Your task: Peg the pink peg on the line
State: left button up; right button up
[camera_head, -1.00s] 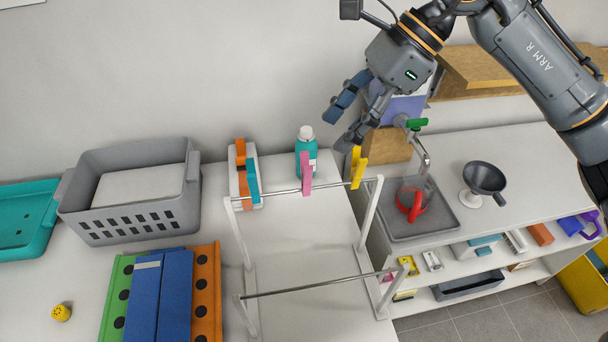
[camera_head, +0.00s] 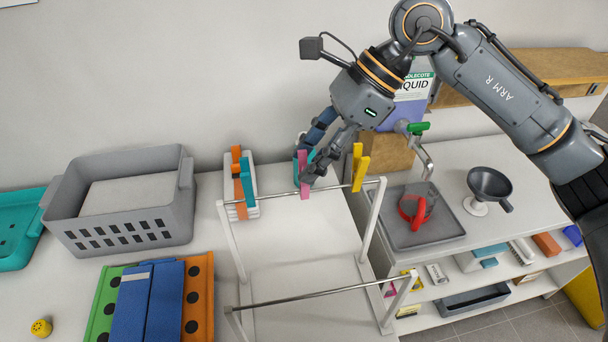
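The pink peg (camera_head: 304,188) stands upright at the far rod (camera_head: 332,188) of a white drying frame, between a teal-blue peg (camera_head: 247,182) and a yellow peg (camera_head: 359,168). My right gripper (camera_head: 308,165) is at the pink peg, with one dark finger behind its upper part and the other close to its right side. I cannot tell whether the fingers press on it. The peg's lower end is at the rod; whether it is clipped there is too small to tell. A teal bottle (camera_head: 297,170) behind is mostly hidden by the gripper. My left gripper is not in view.
A grey basket (camera_head: 125,233) and a blue, green and orange stack (camera_head: 150,300) are at left. A near rod (camera_head: 320,295) crosses the frame.

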grip_shut()
jog(key=shift+b, duration=0.75)
dwell(1.1)
jog(key=shift+r, duration=0.1)
jog(key=shift+r+p, duration=0.7)
jog(key=shift+r, duration=0.75)
jog(key=shift+r, duration=0.15)
notch_tip(320, 180, up, 3)
jog(key=shift+f+p, duration=0.15)
jog(key=shift+p, duration=0.55)
jog(key=shift+s, duration=0.15)
